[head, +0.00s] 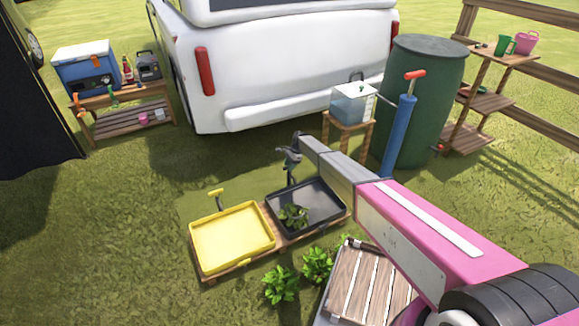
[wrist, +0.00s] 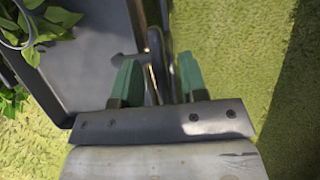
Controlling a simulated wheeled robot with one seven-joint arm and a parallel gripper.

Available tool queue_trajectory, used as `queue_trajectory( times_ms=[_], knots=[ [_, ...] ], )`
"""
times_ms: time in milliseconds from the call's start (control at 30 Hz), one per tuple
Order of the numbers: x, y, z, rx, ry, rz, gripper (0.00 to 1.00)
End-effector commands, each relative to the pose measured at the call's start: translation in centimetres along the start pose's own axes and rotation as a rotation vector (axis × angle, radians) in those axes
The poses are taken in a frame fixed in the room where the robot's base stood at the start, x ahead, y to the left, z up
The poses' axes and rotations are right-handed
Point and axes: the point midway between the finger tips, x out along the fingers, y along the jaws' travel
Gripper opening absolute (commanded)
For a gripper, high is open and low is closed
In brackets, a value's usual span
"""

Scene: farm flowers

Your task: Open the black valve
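The black valve stands at the back edge of the black tray (head: 325,207). In the head view, my gripper (head: 289,157) is just above it and hides its upper part; only a thin dark stem (head: 290,178) shows. In the wrist view, the dark valve (wrist: 155,50) lies in the gap between the two green fingers of my gripper (wrist: 157,78). The fingers are apart, one on each side of the valve, with small gaps visible. Whether either finger touches it is unclear.
A yellow tray (head: 232,238) with a yellow valve (head: 216,195) is left of the black tray. A leafy plant (head: 292,215) lies in the black tray. A white vehicle (head: 290,60) stands behind. A wooden crate (head: 365,285) is in front; grass lies around.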

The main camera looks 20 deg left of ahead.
Motion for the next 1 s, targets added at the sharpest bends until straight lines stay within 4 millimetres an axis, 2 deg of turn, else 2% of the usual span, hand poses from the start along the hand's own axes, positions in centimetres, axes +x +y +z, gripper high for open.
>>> queue_trajectory(
  times_ms=[267, 400, 767, 1000],
  knots=[
    [0.24, 0.00, -0.01, 0.000, 0.000, -0.001, 0.39],
    [0.23, 0.00, -0.01, 0.000, 0.000, -0.001, 0.00],
    [0.21, -0.05, -0.03, -0.024, 0.000, 0.010, 0.00],
    [0.21, -0.18, -0.05, -0.135, 0.001, 0.056, 0.00]
  ],
)
